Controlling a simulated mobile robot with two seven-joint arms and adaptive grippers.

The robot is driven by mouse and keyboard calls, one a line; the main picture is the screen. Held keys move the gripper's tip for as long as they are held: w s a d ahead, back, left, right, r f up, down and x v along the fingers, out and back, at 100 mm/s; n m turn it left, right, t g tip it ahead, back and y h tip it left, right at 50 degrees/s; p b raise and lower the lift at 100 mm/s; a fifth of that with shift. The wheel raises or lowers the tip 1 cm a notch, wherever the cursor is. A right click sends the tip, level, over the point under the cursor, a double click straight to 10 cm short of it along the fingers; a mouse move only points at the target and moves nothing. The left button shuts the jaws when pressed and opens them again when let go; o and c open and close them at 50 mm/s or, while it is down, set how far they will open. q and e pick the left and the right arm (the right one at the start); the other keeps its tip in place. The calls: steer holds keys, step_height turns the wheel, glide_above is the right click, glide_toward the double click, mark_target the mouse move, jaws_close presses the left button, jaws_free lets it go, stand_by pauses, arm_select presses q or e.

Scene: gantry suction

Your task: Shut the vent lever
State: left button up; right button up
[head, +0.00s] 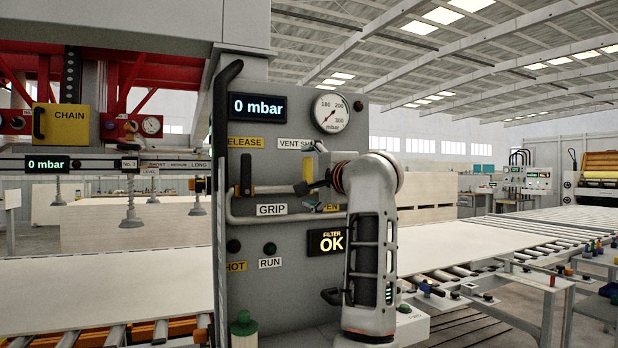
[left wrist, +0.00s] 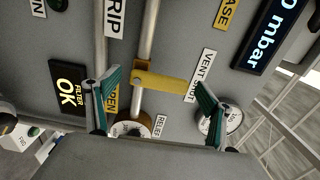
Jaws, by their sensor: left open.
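The vent lever, a short yellow bar (left wrist: 162,83), sits across a grey pipe on the panel in the left wrist view. It lies between the VENT SHUT label (left wrist: 201,75) and the partly hidden OPEN label (left wrist: 113,100). In the head view a little of the yellow lever (head: 308,169) shows beside my gripper. My left gripper (head: 317,178) is at the panel. In the left wrist view its green-padded fingers (left wrist: 158,80) are spread, one on each side of the lever, with visible gaps. Whether a finger touches it lower down cannot be told. My right gripper is out of view.
The grey panel carries a GRIP label (head: 272,209), a pressure display (head: 257,107) reading 0 mbar and a dial gauge (head: 331,113). A bent rail and a dark-handled lever (head: 246,175) stand out left of my gripper. A roller conveyor with boards (head: 470,242) runs at right.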

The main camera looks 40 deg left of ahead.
arm_select(q)
steer(key=v, duration=1.1)
steer(key=shift+s+d, duration=0.15)
steer(key=shift+d, duration=0.2)
